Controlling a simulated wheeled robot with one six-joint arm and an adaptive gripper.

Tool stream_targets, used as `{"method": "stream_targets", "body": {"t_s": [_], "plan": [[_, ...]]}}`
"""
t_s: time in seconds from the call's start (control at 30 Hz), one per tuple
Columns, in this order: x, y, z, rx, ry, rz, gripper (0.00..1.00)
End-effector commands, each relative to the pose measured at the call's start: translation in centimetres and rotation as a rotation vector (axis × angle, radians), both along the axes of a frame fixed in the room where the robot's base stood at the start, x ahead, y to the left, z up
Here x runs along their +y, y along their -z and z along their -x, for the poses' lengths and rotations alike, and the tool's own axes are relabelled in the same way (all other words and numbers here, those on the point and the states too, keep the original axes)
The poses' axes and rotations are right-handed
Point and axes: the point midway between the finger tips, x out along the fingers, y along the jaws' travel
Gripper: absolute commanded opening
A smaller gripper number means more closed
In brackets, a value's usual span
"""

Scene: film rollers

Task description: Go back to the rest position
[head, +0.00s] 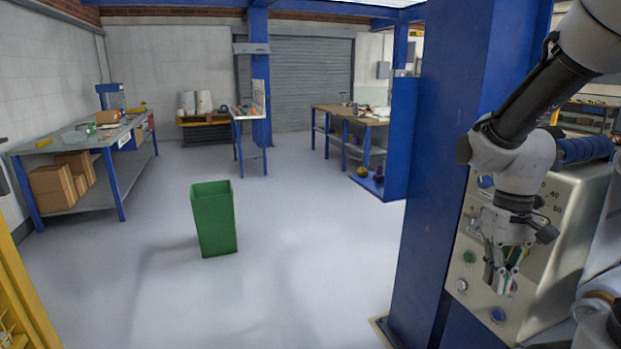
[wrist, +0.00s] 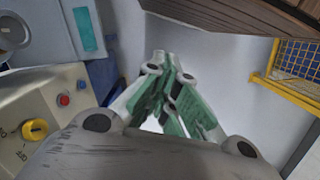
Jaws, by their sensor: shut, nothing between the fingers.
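My gripper (head: 503,282) hangs at the right of the head view, at the end of my grey and black arm. It points down in front of a cream control panel (head: 570,225) with round buttons and a dial. In the wrist view my gripper (wrist: 172,82) has its green-padded fingers closed together, with nothing between them. In the wrist view, the panel (wrist: 45,105) with a yellow knob and red and blue buttons is at the left. I cannot tell whether the fingers touch the panel in the head view.
A blue column (head: 455,150) stands just left of the panel. A green bin (head: 214,220) stands on open grey floor. A workbench (head: 85,135) with boxes is at left; another bench (head: 345,115) is further back. Yellow fencing (head: 25,290) is at the lower left.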

Motion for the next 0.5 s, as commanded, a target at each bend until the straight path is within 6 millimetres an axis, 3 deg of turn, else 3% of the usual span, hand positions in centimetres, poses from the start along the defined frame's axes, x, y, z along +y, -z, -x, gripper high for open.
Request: {"method": "stream_targets", "body": {"t_s": [0.03, 0.2, 0.5], "plan": [[-0.2, -1.8, 1.3, -0.038, -0.003, 0.005, 0.00], [-0.7, -6.4, 4.3, -0.205, -0.013, 0.022, 0.00], [-0.9, -11.7, 6.2, -0.479, -0.006, 0.025, 0.00]]}}
